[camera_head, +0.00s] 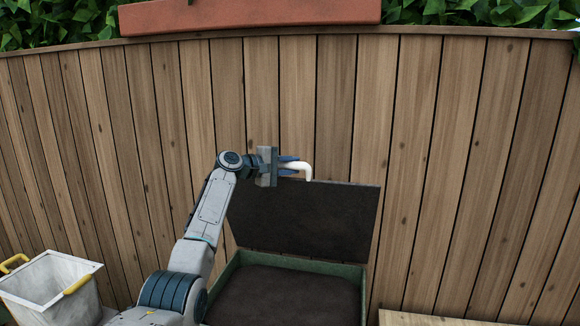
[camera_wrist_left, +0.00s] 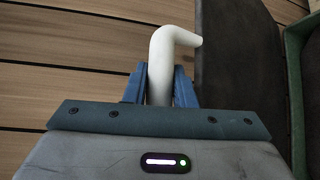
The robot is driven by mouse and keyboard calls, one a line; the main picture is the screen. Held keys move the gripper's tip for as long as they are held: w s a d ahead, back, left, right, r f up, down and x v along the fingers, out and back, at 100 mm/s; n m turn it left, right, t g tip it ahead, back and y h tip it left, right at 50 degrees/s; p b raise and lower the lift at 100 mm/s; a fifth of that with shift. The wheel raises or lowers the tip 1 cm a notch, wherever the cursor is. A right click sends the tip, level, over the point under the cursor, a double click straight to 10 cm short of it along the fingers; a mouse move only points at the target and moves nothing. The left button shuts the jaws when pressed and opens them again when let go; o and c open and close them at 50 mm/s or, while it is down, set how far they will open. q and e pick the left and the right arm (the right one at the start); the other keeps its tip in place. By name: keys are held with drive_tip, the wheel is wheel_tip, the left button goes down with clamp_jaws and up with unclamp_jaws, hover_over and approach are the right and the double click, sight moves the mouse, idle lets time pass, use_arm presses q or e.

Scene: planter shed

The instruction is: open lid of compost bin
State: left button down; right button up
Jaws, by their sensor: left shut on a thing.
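The compost bin (camera_head: 243,257) has a green rim and dark contents, and stands against the wooden fence. Its dark lid (camera_head: 310,218) is raised and stands nearly upright at the back of the bin. A white bent handle (camera_head: 306,169) is at the lid's top edge. My left gripper (camera_head: 291,165) is shut on this handle. In the left wrist view the blue fingers (camera_wrist_left: 160,86) sit on both sides of the white handle (camera_wrist_left: 160,62), with the lid (camera_wrist_left: 238,62) to the right. My right gripper is not in view.
A pale bucket (camera_head: 50,285) with yellow handles stands at the lower left. A light wooden surface (camera_head: 420,319) is at the lower right. The plank fence (camera_head: 450,150) is close behind the lid. A terracotta planter (camera_head: 250,14) is above the fence's top edge.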

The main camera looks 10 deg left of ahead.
use_arm(q)
drive_tip(key=shift+f, duration=0.15)
drive_tip(key=c, duration=1.2)
unclamp_jaws()
drive_tip(key=shift+a, duration=0.1)
drive_tip(key=shift+s+a+b, duration=0.15)
drive_tip(key=shift+a+b, duration=0.05)
drive_tip(key=shift+b, duration=0.1)
drive_tip(key=b+v, duration=0.4)
drive_tip(key=v, duration=0.6)
drive_tip(key=shift+b, duration=0.35)
drive_tip(key=shift+a, duration=0.15)
